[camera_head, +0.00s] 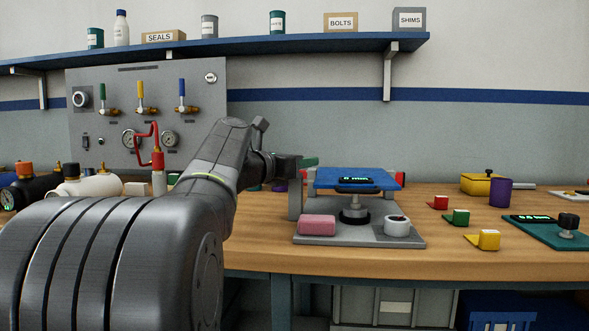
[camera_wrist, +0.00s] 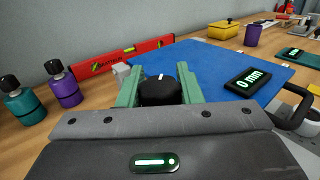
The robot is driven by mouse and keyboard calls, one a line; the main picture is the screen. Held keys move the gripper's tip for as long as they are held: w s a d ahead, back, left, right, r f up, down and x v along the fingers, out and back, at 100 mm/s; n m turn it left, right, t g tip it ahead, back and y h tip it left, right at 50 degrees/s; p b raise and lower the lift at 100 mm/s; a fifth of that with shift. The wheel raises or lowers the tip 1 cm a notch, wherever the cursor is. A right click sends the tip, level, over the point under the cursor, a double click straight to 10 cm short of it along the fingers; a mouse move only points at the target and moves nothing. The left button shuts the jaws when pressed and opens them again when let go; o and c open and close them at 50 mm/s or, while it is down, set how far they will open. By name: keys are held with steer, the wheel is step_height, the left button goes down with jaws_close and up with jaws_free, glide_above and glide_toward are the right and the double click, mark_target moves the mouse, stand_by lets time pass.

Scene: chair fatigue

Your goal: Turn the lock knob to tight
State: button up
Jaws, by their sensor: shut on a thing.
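In the wrist view a round black knob (camera_wrist: 158,92) with a white pointer line on top sits between the two green fingers of my gripper (camera_wrist: 158,78). The gripper is shut on it, one finger at each side. The white line points roughly away from my palm. Any lettering for tight is hidden. The knob is at the near-left edge of a blue plate (camera_wrist: 222,62), which also shows in the head view (camera_head: 328,178) on a test stand. My wrist hides the knob there.
A black display (camera_wrist: 248,80) reading "0 mm" lies on the blue plate. A red spirit level (camera_wrist: 122,57) and green and purple bottles (camera_wrist: 64,86) stand close by.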

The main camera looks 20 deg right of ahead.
steer(key=m+g, duration=0.1)
steer(key=g, duration=0.1)
steer(key=m+g+h+p, duration=0.1)
steer(key=g, duration=0.1)
steer(key=shift+r+m+p, duration=0.15)
steer(key=shift+m+p, duration=0.15)
steer(key=shift+m, duration=0.1)
steer(key=m+g+y+p, duration=0.1)
steer(key=m+g, duration=0.2)
steer(key=g, duration=0.1)
steer(key=s+m+g+y+p, duration=0.1)
steer(key=m+g+p, duration=0.1)
steer(key=g, duration=0.3)
steer(key=m+g+y+p, duration=0.1)
steer(key=m+g+p, duration=0.1)
steer(key=m+g, duration=0.2)
steer(key=shift+s+a+f+g+y, duration=0.2)
steer(key=shift+s+g+y, duration=0.15)
steer(key=shift+g, duration=0.25)
steer(key=shift+m, duration=0.3)
steer(key=o, duration=1)
steer(key=shift+s+d, duration=0.1)
